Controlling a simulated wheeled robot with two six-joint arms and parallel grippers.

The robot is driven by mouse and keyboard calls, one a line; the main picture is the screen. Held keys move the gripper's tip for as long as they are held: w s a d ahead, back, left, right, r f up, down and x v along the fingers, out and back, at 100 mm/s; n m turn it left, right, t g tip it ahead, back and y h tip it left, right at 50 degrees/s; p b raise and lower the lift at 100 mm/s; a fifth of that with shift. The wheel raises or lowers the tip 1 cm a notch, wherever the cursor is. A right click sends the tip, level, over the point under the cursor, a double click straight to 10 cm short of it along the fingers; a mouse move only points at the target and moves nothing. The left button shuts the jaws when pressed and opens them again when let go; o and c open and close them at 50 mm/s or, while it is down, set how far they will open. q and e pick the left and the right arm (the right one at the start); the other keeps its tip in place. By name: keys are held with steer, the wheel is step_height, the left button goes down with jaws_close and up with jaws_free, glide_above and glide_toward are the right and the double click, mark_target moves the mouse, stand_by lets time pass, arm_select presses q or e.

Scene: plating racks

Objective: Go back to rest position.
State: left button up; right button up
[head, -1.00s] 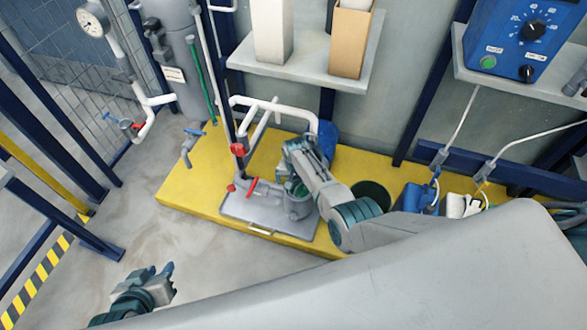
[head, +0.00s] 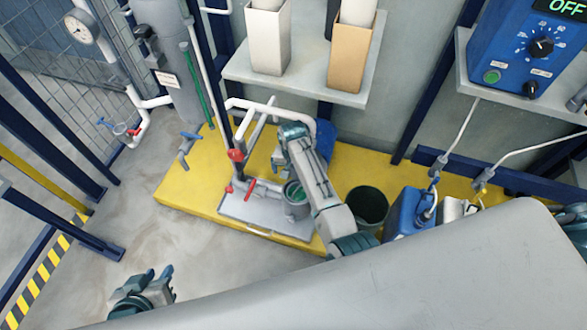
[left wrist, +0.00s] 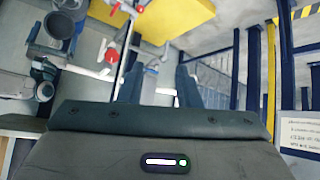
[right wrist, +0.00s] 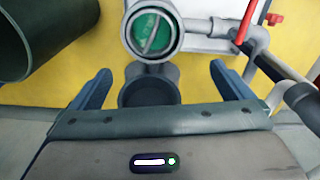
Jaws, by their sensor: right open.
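My left gripper (head: 158,273) is at the lower left of the head view, above the bare concrete floor. In the left wrist view its two fingers (left wrist: 159,75) stand apart with nothing between them. My right arm reaches over the yellow platform, with the right gripper (head: 288,145) above the pipework. In the right wrist view its fingers (right wrist: 160,68) are spread wide and hold nothing. A grey cup with a green inside (right wrist: 152,35) lies beyond the fingertips; it also shows beside my right arm in the head view (head: 296,193).
The yellow platform (head: 190,195) carries grey pipework with red valve handles (head: 236,155), a dark green bucket (head: 369,204) and a blue canister (head: 405,212). A shelf (head: 300,85) and a blue control box (head: 530,45) are above. Open floor (head: 150,235) lies at left.

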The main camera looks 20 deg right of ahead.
stand_by(0.3)
